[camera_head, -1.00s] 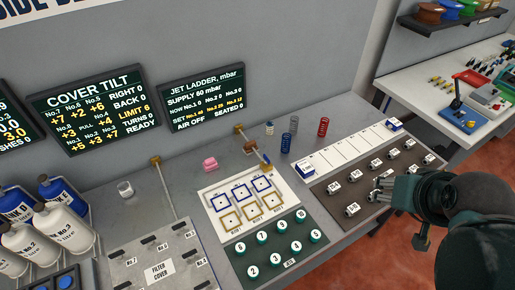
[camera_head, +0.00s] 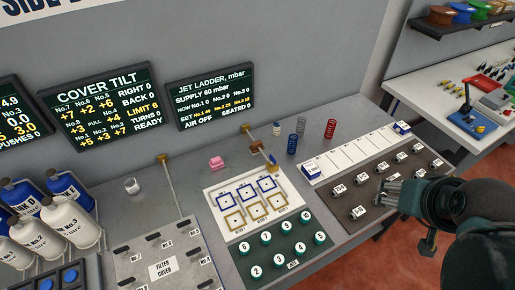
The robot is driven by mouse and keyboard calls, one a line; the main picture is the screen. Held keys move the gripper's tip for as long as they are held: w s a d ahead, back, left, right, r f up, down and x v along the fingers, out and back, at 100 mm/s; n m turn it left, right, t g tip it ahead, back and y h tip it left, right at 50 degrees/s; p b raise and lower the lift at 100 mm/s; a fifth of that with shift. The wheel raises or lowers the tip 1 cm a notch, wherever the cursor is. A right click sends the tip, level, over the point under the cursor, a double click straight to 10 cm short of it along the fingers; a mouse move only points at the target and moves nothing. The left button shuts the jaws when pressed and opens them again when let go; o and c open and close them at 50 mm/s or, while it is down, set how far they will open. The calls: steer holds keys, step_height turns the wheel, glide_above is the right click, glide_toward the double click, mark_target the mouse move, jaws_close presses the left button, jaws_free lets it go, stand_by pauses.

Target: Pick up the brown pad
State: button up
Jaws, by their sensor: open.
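A small brown piece (camera_head: 256,147), which looks like the brown pad, lies on the grey bench near the wall, right of a pink pad (camera_head: 216,162). It is small in the view, and the thin brass-ended part beside it makes its outline hard to read. My gripper (camera_head: 382,193) is at the right, over the dark board with small white blocks. It is open, with nothing seen between its fingers, and far to the right of the brown piece and nearer the camera.
A white card with blue and tan squares (camera_head: 217,197) and a green jet board (camera_head: 252,267) lie in front of the pads. Blue, grey and red springs (camera_head: 330,129) stand right of them. A thin rod (camera_head: 171,185) and white cup (camera_head: 131,186) are at left.

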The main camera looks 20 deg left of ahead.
steer(key=w+a+r+m+g, duration=0.2)
steer(key=w+a+r+m, duration=0.1)
steer(key=w+a, duration=0.8)
steer(key=m+g, duration=0.5)
steer(key=m, duration=0.1)
glide_above(256, 142)
steer(key=d, duration=0.1)
step_height(256, 142, down, 25)
steer(key=shift+w+r, duration=0.1)
steer(key=shift+a+f, duration=0.4)
steer(key=shift+f, duration=0.2)
